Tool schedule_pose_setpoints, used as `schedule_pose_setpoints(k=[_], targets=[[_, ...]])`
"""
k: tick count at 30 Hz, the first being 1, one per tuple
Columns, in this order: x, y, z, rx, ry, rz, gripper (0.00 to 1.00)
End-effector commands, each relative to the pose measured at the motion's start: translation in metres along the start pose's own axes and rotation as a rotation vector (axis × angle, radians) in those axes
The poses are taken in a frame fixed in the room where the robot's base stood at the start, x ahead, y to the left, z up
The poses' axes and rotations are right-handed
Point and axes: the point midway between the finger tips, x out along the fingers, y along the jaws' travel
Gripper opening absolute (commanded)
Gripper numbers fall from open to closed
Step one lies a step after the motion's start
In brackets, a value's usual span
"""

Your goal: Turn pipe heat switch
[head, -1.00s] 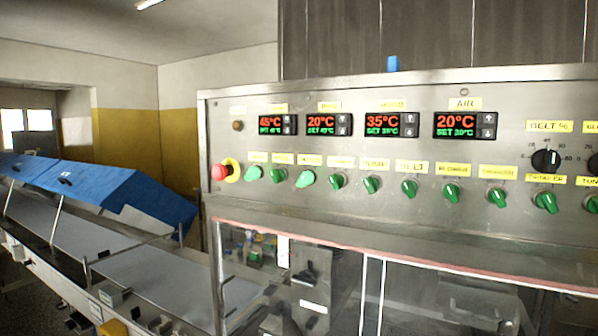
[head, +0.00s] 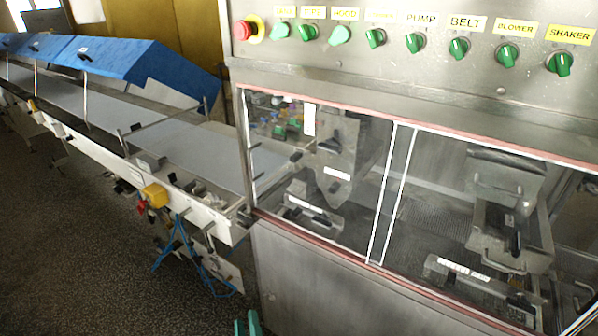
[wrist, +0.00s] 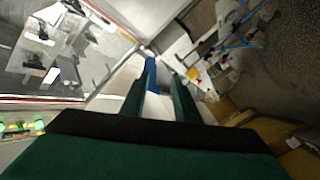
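The pipe heat switch (head: 309,33) is a green rotary knob under a yellow label that reads like PIPE. It is second from left in the knob row, right of the red emergency stop button (head: 243,30). My gripper (wrist: 165,78) shows in the wrist view with its two dark green fingers apart and nothing visible between them. It is away from the knobs; a bit of the panel with lit green parts (wrist: 38,124) shows at the wrist view's left edge. A green tip at the head view's bottom edge may be part of my gripper.
Several more green knobs run right along the steel panel (head: 400,70). Below is a glazed machine housing (head: 330,250) with red-edged windows. A conveyor (head: 190,140) with blue covers (head: 120,62) extends left. The speckled floor (head: 70,240) in front looks clear.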

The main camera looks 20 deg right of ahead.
Motion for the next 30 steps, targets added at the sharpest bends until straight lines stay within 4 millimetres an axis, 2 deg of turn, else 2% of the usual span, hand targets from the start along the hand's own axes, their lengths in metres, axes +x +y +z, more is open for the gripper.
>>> schedule_pose_setpoints(k=[1,6,11,15,22,30], targets=[[0.018,0.009,-0.013,-0.024,0.011,0.027,0.28],[0.068,0.039,-0.049,-0.104,0.009,0.112,0.28],[0.109,0.074,-0.088,-0.162,-0.005,0.201,0.28],[0.137,0.11,-0.126,-0.196,-0.028,0.283,0.28],[0.169,0.173,-0.191,-0.216,-0.081,0.412,0.28],[0.179,0.254,-0.267,-0.183,-0.168,0.548,0.28]])
